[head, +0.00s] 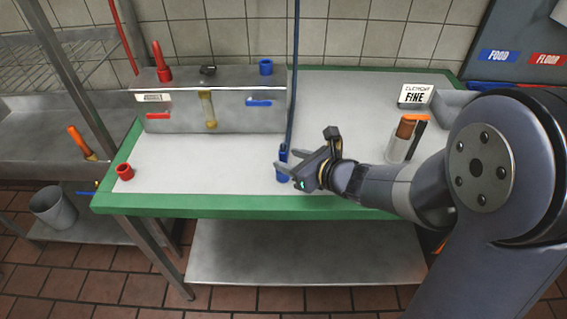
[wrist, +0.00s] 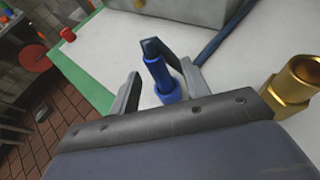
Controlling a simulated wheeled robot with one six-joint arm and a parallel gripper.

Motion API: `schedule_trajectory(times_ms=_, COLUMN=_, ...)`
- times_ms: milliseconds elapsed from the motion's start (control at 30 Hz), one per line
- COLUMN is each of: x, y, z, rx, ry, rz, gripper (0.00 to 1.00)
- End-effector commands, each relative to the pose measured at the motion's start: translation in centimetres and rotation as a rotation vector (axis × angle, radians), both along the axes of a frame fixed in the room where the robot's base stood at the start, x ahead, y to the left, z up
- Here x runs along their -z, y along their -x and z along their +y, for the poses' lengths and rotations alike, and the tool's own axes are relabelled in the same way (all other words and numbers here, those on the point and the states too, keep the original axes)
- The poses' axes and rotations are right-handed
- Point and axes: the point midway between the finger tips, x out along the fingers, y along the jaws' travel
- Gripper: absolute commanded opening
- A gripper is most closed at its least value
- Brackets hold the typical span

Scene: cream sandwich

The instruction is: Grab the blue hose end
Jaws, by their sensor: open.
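The blue hose end (head: 282,174) is a blue fitting at the bottom of a dark blue hose (head: 292,90) that hangs from above over the white counter. It stands roughly upright near the counter's front edge. My gripper (head: 279,170) is open and at the fitting, reaching in from the right. In the wrist view the blue hose end (wrist: 161,82) stands between the two open fingers (wrist: 160,85), with a gap visible to the left finger. Whether the right finger touches it I cannot tell.
A metal box (head: 215,108) with red and blue fittings stands at the back of the green-edged counter (head: 200,203). A red cap (head: 125,172) is at the left. A brass fitting (wrist: 292,85) shows in the wrist view.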

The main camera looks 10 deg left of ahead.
Motion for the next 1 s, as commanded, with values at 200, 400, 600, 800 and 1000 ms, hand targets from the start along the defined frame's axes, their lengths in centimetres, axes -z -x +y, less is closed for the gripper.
schedule_trajectory(times_ms=200, x=0.9, y=-1.3, z=2.6, rx=-0.003, ry=0.000, rz=0.002, gripper=0.45)
schedule_trajectory(times_ms=400, x=1.6, y=-2.1, z=3.9, rx=-0.001, ry=0.001, rz=0.000, gripper=0.45)
schedule_trajectory(times_ms=600, x=1.6, y=-2.2, z=4.0, rx=-0.002, ry=0.001, rz=-0.001, gripper=0.45)
schedule_trajectory(times_ms=800, x=1.6, y=-2.2, z=3.9, rx=-0.001, ry=0.000, rz=0.000, gripper=0.32)
schedule_trajectory(times_ms=1000, x=1.6, y=-2.2, z=3.9, rx=-0.001, ry=0.000, rz=0.000, gripper=0.15)
